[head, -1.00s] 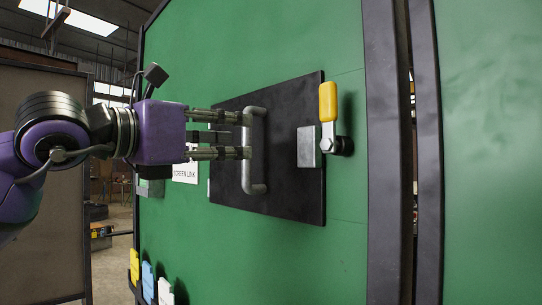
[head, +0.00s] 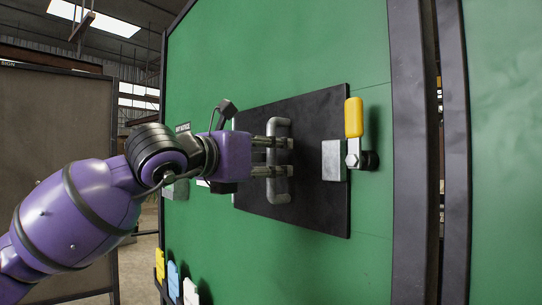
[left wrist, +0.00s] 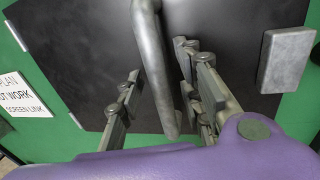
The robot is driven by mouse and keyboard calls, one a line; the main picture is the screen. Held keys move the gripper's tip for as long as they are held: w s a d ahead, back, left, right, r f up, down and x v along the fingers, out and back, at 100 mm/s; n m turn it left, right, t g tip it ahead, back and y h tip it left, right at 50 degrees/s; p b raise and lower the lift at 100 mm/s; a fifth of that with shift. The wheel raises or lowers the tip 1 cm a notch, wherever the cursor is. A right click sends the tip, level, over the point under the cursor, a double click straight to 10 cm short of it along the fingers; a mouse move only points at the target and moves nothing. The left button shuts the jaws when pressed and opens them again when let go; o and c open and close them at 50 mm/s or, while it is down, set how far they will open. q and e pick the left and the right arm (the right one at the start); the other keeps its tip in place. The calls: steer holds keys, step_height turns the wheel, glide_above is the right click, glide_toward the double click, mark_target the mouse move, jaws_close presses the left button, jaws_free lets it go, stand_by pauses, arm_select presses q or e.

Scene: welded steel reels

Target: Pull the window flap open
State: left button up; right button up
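The window flap (head: 318,205) is a black square panel set in a green wall; it looks flush with the wall. A grey bar handle (head: 280,190) stands upright on it and also shows in the left wrist view (left wrist: 152,50). A yellow-handled lever (head: 354,118) points up beside the flap's right edge, next to a grey block (head: 333,160) on the flap. My left gripper (head: 287,157) is at the handle, its fingers parted on either side of the bar. In the left wrist view, gaps show between bar and fingers (left wrist: 162,75). My right gripper is not in view.
A printed white sign (left wrist: 22,93) is on the wall left of the flap. Yellow, blue and white tags (head: 173,278) hang low on the wall. A dark upright post (head: 412,150) stands right of the lever. A brown board (head: 60,130) stands at the left.

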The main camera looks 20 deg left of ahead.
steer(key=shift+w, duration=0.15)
arm_select(q)
steer(key=shift+c, duration=1.1)
jaws_close()
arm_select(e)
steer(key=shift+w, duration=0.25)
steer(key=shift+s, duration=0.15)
